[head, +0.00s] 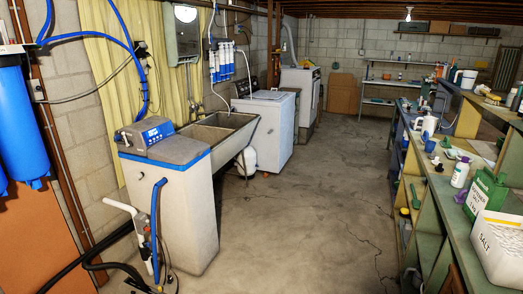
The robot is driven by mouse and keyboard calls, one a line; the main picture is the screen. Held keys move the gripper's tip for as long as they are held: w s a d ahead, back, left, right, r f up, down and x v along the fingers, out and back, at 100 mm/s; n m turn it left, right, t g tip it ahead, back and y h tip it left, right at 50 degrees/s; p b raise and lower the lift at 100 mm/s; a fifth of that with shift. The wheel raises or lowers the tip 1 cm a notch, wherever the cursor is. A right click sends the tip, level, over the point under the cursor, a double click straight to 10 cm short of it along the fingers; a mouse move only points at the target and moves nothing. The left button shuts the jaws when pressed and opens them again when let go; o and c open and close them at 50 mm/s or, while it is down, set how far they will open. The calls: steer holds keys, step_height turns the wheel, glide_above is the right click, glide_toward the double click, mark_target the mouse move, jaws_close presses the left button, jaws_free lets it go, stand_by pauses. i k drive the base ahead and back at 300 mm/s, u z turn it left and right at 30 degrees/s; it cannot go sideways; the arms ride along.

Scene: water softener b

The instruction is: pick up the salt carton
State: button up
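The salt carton (494,258) is a white box with dark "SALT" lettering on its side. It stands on the green-edged bench (455,240) at the lower right of the head view, and the picture's right edge cuts part of it off. My gripper is not in this view.
A green container (484,192) stands just behind the carton, with a white bottle (460,173) behind that. Tools and small items clutter the bench farther back. The water softener (165,200) and a sink (218,130) line the left wall. The concrete floor (295,220) between is clear.

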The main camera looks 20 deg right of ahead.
mark_target(485, 192)
steer(key=u, duration=0.05)
steer(key=i, duration=1.95)
steer(key=z, duration=0.95)
steer(key=i, duration=0.55)
steer(key=z, duration=0.75)
steer(key=i, duration=0.7)
steer(key=z, duration=0.4)
